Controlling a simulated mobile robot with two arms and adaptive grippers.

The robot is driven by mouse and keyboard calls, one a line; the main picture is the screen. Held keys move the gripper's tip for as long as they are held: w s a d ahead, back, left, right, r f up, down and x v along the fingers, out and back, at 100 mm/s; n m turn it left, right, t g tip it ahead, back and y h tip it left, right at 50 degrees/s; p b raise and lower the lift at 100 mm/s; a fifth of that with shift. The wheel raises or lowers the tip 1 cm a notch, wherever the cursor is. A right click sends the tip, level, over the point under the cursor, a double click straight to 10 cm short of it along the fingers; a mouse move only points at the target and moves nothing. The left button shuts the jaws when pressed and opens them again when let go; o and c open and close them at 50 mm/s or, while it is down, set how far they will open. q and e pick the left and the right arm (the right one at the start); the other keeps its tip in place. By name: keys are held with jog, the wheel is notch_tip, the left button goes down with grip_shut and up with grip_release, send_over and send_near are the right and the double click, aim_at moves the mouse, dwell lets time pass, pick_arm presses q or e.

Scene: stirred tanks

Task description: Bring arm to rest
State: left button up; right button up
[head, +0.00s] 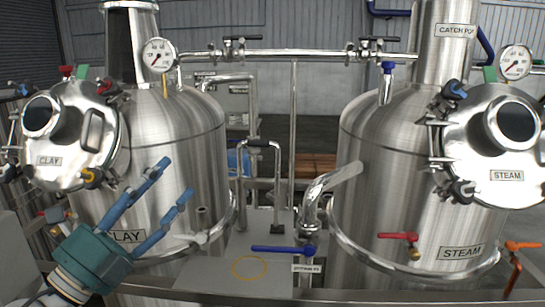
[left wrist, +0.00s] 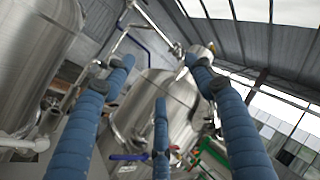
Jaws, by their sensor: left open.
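My left gripper (head: 165,192) is in front of the lower part of the clay tank (head: 190,140) in the head view. It has a teal body and blue fingers, which are spread open with nothing between them. The fingers point up and to the right. In the left wrist view, the blue fingers of my left gripper (left wrist: 158,95) stand apart, with a steel tank (left wrist: 150,105) beyond them. I cannot tell whether the gripper touches the clay tank. My right gripper is not in view.
The steam tank (head: 385,160) stands at the right. Between the tanks are a blue-handled valve (head: 283,249), a bent steel pipe (head: 325,190) and a grey ledge with a yellow ring (head: 250,267). A red-handled valve (head: 400,236) and an orange-handled valve (head: 522,246) project at the front right.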

pick_arm(q)
jog(key=a+f+n+y, duration=0.5)
jog(key=f+n+y, duration=0.2)
jog(key=f+n, duration=0.2)
jog(key=a+f+n+y, duration=0.5)
jog(key=f+n+y, duration=0.2)
jog(key=f+n, duration=0.2)
jog(key=s+f+n+g+y, duration=0.1)
jog(key=s+f+n+g, duration=0.25)
jog(key=f, duration=0.55)
jog(key=s+f+n+g, duration=0.2)
jog(key=s+f+g, duration=0.2)
jog(key=f, duration=0.4)
jog(key=s+d+f+n+g+h, duration=0.2)
jog(key=s+d+f+g, duration=0.2)
jog(key=s+f, duration=0.5)
jog(key=s+d+f+n+g+h, duration=0.1)
jog(key=s+d+f+g, duration=0.45)
jog(key=s, duration=0.55)
notch_tip(320, 180, down, 27)
jog(key=s+b, duration=0.1)
jog(key=b, duration=0.1)
jog(key=s+a+f+b, duration=0.1)
jog(key=s+f, duration=0.7)
jog(key=f, duration=0.2)
jog(key=s+a+f+g+b, duration=0.1)
jog(key=s+a+f, duration=0.1)
jog(key=s+f, duration=0.7)
jog(key=shift+a+f, duration=0.3)
jog(key=shift+f, duration=0.35)
